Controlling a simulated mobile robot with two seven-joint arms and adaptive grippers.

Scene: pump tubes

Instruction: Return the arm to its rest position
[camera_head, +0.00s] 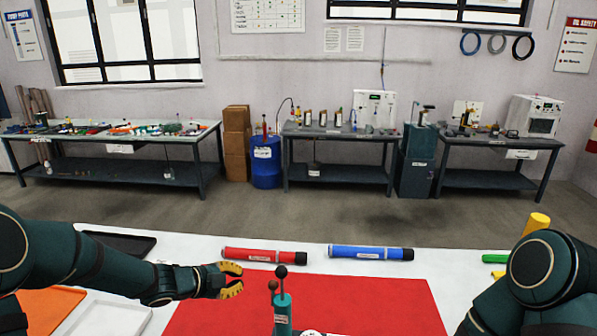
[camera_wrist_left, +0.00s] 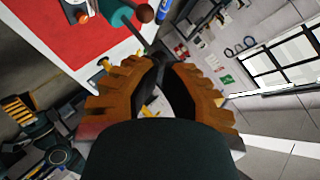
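My left arm comes in from the left in the head view. Its gripper (camera_head: 234,280) has yellow-orange finger pads that stand apart, with nothing between them.
A red tube (camera_head: 265,256) and a blue tube (camera_head: 371,252) lie behind the mat. A black tray (camera_head: 122,244), an orange tray (camera_head: 48,308) and a white tray (camera_head: 108,319) are near the left arm. Green (camera_head: 495,258) and yellow (camera_head: 538,222) tubes are at right.

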